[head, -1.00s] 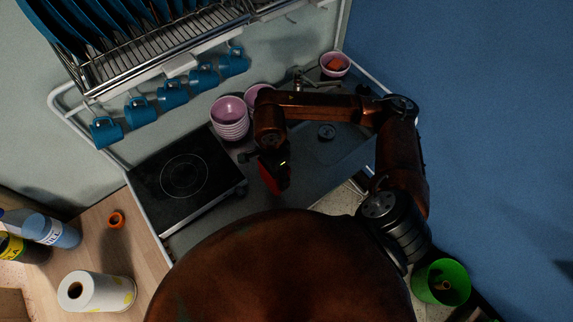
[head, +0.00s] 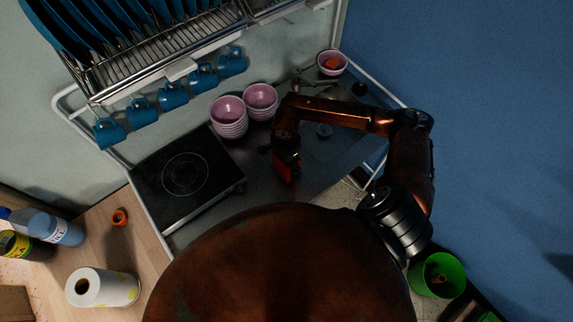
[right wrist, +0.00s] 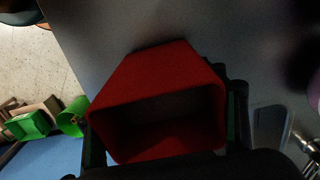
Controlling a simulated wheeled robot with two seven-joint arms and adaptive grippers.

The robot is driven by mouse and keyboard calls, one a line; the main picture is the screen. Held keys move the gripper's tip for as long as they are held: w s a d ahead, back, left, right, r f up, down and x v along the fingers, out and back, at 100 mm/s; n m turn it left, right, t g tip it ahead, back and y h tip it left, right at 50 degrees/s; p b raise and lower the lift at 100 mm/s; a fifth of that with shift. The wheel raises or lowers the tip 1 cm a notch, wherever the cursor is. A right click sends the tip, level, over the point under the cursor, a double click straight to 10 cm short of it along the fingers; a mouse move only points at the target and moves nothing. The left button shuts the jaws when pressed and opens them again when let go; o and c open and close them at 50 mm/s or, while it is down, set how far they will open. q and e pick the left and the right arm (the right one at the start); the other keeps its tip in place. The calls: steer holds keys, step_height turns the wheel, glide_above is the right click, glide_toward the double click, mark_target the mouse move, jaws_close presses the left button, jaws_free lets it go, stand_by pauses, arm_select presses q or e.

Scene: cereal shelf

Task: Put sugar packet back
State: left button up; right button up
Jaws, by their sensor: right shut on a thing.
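My right gripper (head: 286,160) is shut on a red packet (head: 287,172), which hangs over the metal counter between the hob and the sink area. In the right wrist view the red packet (right wrist: 160,65) sits between the two dark fingers and looks like a box with an open, dark end facing the camera. No print is readable, so I cannot confirm that it is the sugar packet. Whether its bottom touches the counter cannot be told. My left gripper is not in view.
A black hob (head: 185,175) lies left of the packet, and stacked pink bowls (head: 229,115) stand behind. Blue mugs (head: 173,95) hang under the dish rack (head: 150,55). A paper roll (head: 105,288) and bottles (head: 62,232) are at lower left. A green bin (head: 440,275) is at lower right.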

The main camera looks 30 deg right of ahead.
steer(key=shift+f, duration=0.75)
steer(key=shift+f, duration=0.15)
steer(key=o, duration=1.5)
